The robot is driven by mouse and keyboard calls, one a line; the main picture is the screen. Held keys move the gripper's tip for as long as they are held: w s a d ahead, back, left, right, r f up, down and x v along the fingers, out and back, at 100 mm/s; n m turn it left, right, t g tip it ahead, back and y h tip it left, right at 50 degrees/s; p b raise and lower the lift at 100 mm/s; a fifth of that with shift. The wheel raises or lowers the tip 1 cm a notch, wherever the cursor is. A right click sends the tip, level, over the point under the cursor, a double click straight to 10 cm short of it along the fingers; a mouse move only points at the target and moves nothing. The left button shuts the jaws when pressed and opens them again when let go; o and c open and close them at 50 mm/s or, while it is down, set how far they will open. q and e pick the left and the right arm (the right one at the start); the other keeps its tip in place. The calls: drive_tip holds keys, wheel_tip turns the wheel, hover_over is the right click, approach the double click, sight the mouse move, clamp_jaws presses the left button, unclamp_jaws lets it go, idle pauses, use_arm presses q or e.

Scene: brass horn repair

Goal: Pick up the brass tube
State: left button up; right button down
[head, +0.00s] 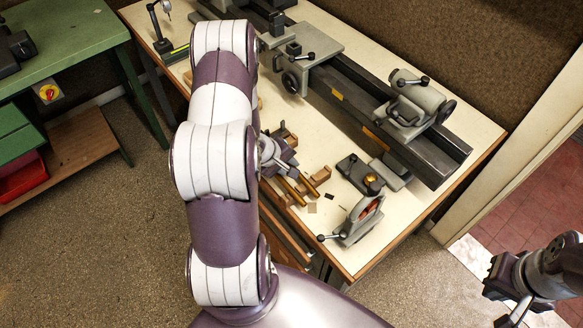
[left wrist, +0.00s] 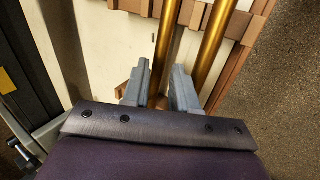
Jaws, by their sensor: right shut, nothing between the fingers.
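Two brass tubes lie side by side on a wooden rack (left wrist: 187,13) at the near edge of the workbench. In the left wrist view one brass tube (left wrist: 168,40) runs into the space between the fingers of my left gripper (left wrist: 160,78), and the other brass tube (left wrist: 213,45) passes outside the right finger. My left fingers are apart; I cannot tell whether they touch the tube. In the head view the tubes (head: 291,191) show beside my left gripper (head: 288,170), partly hidden by my arm. My right gripper (head: 491,279) is shut and empty at the lower right, away from the bench.
A lathe (head: 345,95) runs along the back of the workbench (head: 455,195). A clamp-like fixture with a round red part (head: 362,217) and a dark block with a brass knob (head: 360,175) stand right of the tubes. A green table (head: 75,45) is at the left.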

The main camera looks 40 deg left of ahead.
use_arm(q)
drive_tip(key=shift+w+f, duration=0.25)
drive_tip(key=shift+f, duration=0.3)
drive_tip(key=shift+w+d, duration=0.15)
clamp_jaws()
